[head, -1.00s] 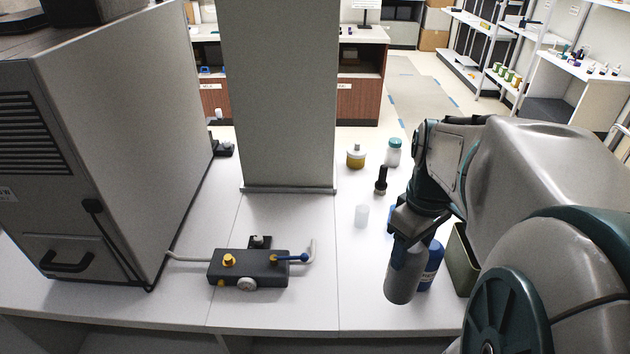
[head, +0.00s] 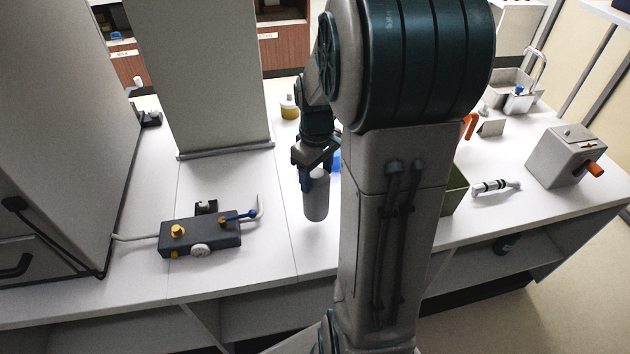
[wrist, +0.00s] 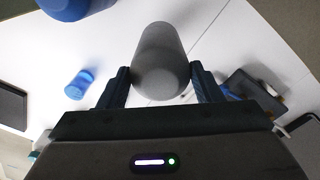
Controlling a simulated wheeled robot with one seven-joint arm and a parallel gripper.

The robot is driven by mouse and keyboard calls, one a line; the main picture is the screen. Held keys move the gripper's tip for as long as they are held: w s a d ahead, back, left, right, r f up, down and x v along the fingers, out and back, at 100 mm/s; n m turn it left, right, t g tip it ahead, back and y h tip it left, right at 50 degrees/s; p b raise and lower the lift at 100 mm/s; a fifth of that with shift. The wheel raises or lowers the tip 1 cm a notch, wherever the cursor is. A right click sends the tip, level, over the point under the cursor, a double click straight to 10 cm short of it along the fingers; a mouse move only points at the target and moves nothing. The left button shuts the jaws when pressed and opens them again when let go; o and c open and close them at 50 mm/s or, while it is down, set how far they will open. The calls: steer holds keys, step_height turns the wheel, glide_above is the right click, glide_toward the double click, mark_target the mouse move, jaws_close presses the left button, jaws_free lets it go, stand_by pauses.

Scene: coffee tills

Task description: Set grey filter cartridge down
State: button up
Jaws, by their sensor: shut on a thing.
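The grey filter cartridge (head: 316,200) hangs upright below my gripper (head: 314,172) in the head view, over the white counter (head: 285,235). My gripper is shut on it. In the wrist view the cartridge (wrist: 161,62) sits between the two dark fingers of my gripper (wrist: 161,82). I cannot tell whether its bottom end touches the counter.
A dark valve block (head: 200,235) with yellow knobs lies to the left. A broad grey column (head: 205,75) stands behind it. A blue container (wrist: 65,5) and a small blue cup-like thing (wrist: 79,84) are near the cartridge. A green bin (head: 453,190) is partly behind my arm.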

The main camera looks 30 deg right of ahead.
steer(key=shift+f, duration=1.9)
steer(key=shift+f, duration=0.15)
steer(key=o, duration=1.1)
steer(key=shift+o, duration=0.2)
